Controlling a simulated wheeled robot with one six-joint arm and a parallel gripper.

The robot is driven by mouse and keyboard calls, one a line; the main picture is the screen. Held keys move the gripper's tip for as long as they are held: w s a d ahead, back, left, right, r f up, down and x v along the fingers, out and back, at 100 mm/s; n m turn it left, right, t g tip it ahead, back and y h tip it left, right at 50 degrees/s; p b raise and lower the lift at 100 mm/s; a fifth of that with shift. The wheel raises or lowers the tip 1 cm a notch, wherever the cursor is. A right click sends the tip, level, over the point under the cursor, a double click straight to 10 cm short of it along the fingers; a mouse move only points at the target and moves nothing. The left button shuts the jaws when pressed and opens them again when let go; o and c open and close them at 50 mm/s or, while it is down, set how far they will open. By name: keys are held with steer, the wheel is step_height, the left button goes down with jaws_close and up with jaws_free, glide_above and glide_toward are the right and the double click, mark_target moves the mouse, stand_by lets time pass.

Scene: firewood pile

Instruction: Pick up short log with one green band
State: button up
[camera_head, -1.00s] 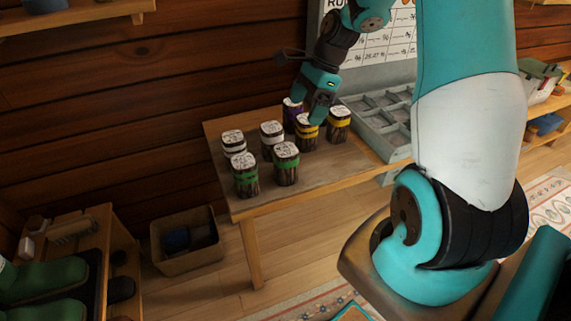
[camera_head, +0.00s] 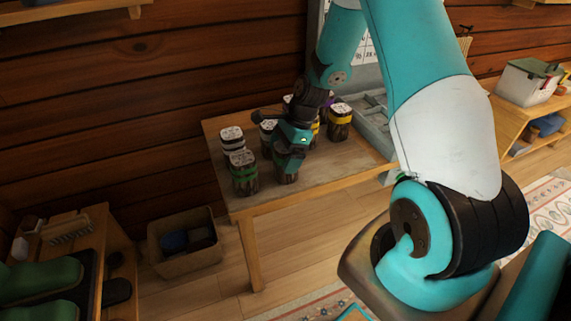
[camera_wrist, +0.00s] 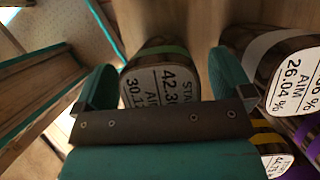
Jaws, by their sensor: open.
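The short log with one green band (camera_wrist: 166,52) stands in the wrist view between the two fingers of my gripper (camera_wrist: 162,80). Its white printed top faces the camera and is partly hidden by the palm. In the head view my gripper (camera_head: 289,157) comes down over this log, and only its lower part (camera_head: 287,178) shows. The fingers are open, one on each side of the log; whether either touches it I cannot tell. Another green-banded log (camera_head: 244,174) stands just to the left on the table.
White-banded logs (camera_head: 232,141) stand behind, on the wooden table (camera_head: 330,168). One white-banded log (camera_wrist: 268,52) is close to the right finger. Yellow-banded (camera_head: 339,120) and purple-banded (camera_wrist: 314,140) logs stand to the right. The table's front right is clear.

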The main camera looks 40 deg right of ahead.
steer(key=shift+a+f, duration=0.1)
steer(key=shift+f, duration=0.05)
steer(key=c, duration=1)
steer(key=shift+c, duration=0.9)
